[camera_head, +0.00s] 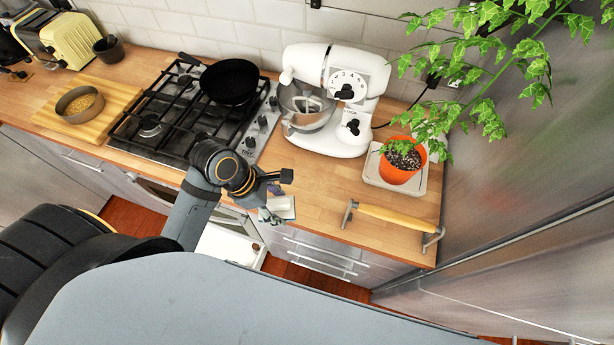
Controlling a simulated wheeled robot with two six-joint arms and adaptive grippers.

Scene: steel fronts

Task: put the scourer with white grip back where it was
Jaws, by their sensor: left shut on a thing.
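My left gripper (277,190) is over the front edge of the wooden counter, just right of the hob. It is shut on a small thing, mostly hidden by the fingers. My right gripper is not in view.
A white stand mixer (352,85), a potted plant (401,168) on a tray and a yellow bar with metal ends (394,215) stand to the right. The hob (150,128) carries a black pan (230,82). Bare counter (318,185) lies right of the gripper.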

